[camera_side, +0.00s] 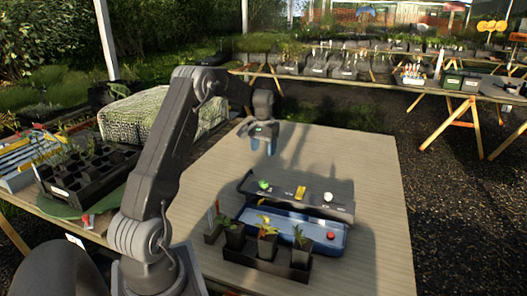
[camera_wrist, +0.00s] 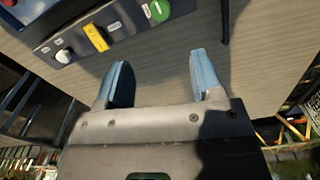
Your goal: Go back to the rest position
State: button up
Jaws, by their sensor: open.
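My gripper (camera_side: 262,146) hangs above the far part of the wooden table (camera_side: 375,190) in the side view, behind the dark panel. In the wrist view my gripper (camera_wrist: 160,82) shows two blue fingers spread apart with nothing between them. Bare tabletop lies beyond the fingertips. The gripper is apart from every object on the table.
A dark panel (camera_side: 315,206) carries a green button (camera_side: 264,185), a yellow switch (camera_side: 300,192) and a white knob (camera_side: 327,197). In front are a blue tray (camera_side: 338,228) with a red item and a planter (camera_side: 265,266) of seedlings. The table's right side is clear.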

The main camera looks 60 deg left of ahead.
jog(key=s+d+r+m+t+y, duration=0.1)
jog(key=d+r+m, duration=0.1)
jog(key=d+r, duration=0.7)
jog(key=s+d+r+m+t, duration=0.15)
jog(key=d+r, duration=0.25)
jog(key=d, duration=0.8)
jog(key=s+d+m+t+h, duration=0.1)
jog(key=s+d+m+t, duration=0.2)
jog(key=s+d, duration=1.4)
jog(key=shift+s+d+r, duration=0.35)
jog(key=shift+s+d, duration=0.05)
jog(key=shift+s, duration=0.1)
